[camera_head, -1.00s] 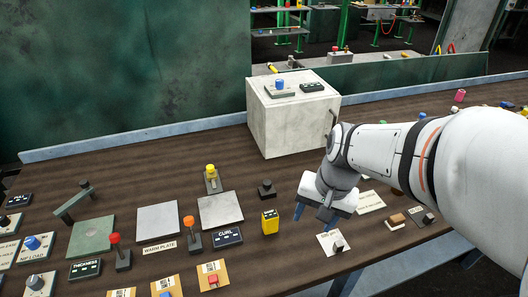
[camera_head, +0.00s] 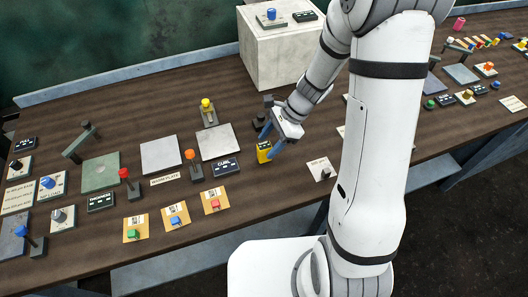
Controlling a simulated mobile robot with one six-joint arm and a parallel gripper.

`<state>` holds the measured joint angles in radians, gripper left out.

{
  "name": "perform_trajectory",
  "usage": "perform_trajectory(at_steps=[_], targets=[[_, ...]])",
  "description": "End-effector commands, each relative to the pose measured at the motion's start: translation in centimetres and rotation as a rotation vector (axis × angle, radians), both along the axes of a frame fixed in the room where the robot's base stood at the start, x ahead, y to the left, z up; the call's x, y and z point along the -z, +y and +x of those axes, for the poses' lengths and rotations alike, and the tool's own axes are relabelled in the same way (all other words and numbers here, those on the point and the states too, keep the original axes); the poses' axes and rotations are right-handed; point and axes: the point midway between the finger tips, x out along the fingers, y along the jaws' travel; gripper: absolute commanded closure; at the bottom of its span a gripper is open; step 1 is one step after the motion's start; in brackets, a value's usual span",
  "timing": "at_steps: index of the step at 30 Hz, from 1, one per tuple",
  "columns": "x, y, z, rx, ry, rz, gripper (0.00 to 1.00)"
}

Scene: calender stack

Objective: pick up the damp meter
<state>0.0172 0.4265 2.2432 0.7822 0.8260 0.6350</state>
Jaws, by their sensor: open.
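The damp meter appears to be the small yellow upright block with a dark face (camera_head: 263,153), standing on the brown bench near the bench's middle. My gripper (camera_head: 269,143) is open, with its blue fingers pointing down and to the left at the yellow meter. The fingers overlap the meter's upper part in the view and hide some of it. I cannot tell whether they touch it or stand on both sides of it.
The dark CURL display (camera_head: 226,168) and a grey plate (camera_head: 217,142) lie left of the meter. A dark knob block (camera_head: 259,121) stands just behind it. A large pale block (camera_head: 275,55) is at the back. A white card with a knob (camera_head: 322,169) lies to the right.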

Motion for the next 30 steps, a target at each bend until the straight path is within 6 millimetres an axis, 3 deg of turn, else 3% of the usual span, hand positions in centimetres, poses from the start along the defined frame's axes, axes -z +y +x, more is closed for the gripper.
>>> perform_trajectory(at_steps=[7, 17, 30], targets=[[2.9, 2.2, -0.6, -0.004, 0.002, -0.001, 0.47], [3.5, 2.5, -0.7, -0.004, -0.002, -0.002, 0.47], [3.5, 2.6, -0.7, -0.004, -0.001, -0.002, 0.83]])
